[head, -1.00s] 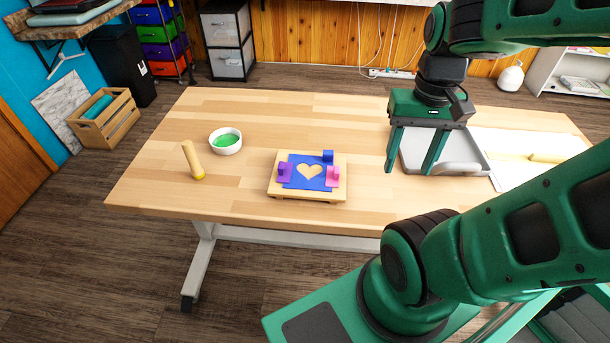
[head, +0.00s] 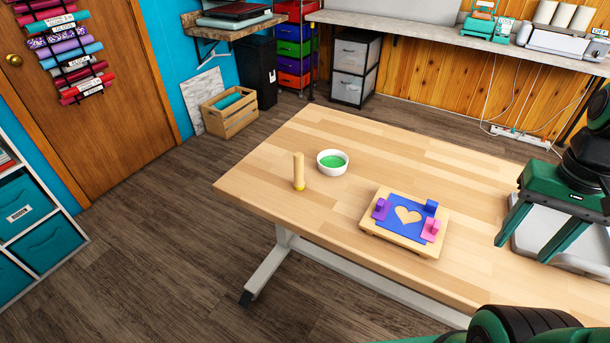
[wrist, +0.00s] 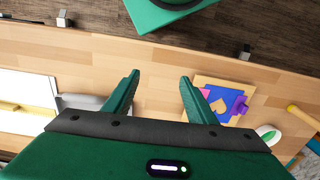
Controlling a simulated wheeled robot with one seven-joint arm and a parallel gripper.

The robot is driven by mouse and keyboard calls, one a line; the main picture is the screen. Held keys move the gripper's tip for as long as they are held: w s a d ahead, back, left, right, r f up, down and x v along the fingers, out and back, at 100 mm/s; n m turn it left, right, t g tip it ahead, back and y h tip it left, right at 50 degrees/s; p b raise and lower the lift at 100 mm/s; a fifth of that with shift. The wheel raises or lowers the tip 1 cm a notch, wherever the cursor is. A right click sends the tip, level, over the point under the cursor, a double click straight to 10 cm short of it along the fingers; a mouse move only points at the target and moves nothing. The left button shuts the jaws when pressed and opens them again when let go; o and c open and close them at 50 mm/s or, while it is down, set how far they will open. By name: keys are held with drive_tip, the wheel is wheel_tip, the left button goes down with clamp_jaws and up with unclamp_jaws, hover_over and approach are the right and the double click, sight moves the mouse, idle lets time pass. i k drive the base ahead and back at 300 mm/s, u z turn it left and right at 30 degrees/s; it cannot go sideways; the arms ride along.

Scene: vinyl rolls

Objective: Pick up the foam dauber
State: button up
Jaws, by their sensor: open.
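The foam dauber (head: 298,172) has a pale wooden handle and a yellow end. In the wrist view the dauber (wrist: 303,117) shows at the right edge, partly cut off. My gripper (head: 527,240) is at the right of the head view, over the grey tray, well away from the dauber. In the wrist view my gripper (wrist: 158,82) has its two fingers spread, with only bare table between them.
A white bowl of green paint (head: 332,162) stands just right of the dauber. A wooden board with a blue heart stencil and small clamps (head: 378,232) lies between the dauber and my gripper. The grey tray (head: 583,232) is at the right. The table (head: 400,150) behind the board is clear.

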sight(299, 183)
drive_tip(key=z, duration=1.15)
drive_tip(key=k, duration=0.95)
drive_tip(key=u, duration=1.3)
drive_tip(key=i, duration=1)
drive_tip(key=z, duration=0.05)
